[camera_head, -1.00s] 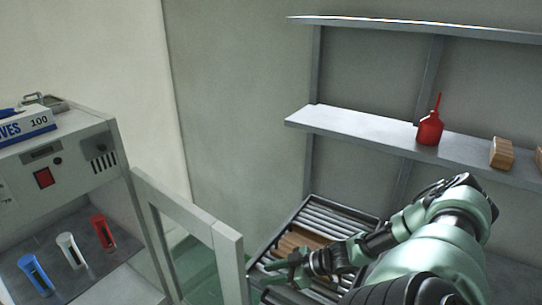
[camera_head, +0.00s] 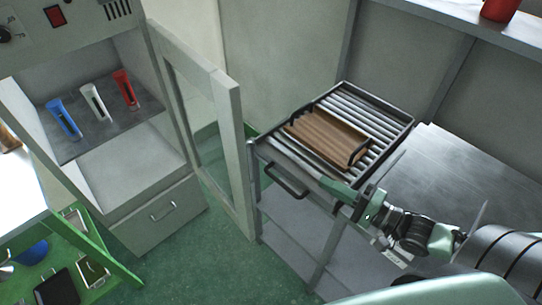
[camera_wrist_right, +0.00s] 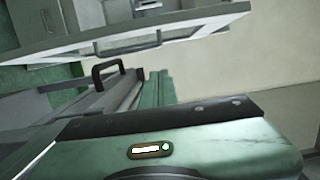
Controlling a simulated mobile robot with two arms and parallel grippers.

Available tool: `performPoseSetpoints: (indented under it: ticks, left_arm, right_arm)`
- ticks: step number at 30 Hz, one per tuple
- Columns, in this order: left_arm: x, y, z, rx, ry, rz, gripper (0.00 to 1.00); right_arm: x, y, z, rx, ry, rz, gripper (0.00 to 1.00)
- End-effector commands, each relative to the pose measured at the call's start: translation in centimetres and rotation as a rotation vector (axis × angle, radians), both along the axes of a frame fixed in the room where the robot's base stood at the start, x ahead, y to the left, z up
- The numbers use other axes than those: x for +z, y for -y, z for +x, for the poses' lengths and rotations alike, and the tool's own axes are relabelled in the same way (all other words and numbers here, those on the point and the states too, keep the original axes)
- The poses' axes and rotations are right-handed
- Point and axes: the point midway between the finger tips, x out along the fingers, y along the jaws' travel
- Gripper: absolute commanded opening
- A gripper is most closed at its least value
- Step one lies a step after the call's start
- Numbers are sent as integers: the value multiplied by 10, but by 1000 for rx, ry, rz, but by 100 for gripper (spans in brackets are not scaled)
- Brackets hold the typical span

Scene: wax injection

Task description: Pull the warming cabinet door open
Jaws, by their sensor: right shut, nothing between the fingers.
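The warming cabinet (camera_head: 118,190) stands at the left with its interior exposed. Its glazed door (camera_head: 229,130) stands wide open, swung out to the right. The door's pale frame (camera_wrist_right: 130,32) also crosses the top of the right wrist view. My right gripper (camera_head: 332,186) is shut and empty, to the right of the door and apart from it, by the roller table's front side. Its green fingers (camera_wrist_right: 157,88) show together in the wrist view. No door handle shows clearly in the head view. My left gripper is out of view.
Blue (camera_head: 65,119), white (camera_head: 95,101) and red (camera_head: 125,89) tools lie inside the cabinet. The roller table (camera_head: 393,112) carries a brown wooden block (camera_head: 325,136) and has a dark front handle (camera_head: 283,182). Green floor (camera_head: 215,270) lies clear before the cabinet. A green-edged bench stands lower left.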

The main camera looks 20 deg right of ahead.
Motion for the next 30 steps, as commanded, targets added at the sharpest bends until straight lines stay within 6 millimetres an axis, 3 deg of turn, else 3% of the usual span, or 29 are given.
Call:
performPoseSetpoints:
  ticks: [6,20,30]
  left_arm:
    - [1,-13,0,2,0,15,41]
    - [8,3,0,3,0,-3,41]
    - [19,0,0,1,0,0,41]
  right_arm:
    - [2,-15,29,-1,6,0,0]
    - [3,-54,98,-1,4,-3,0]
    - [3,-87,157,-1,4,-3,0]
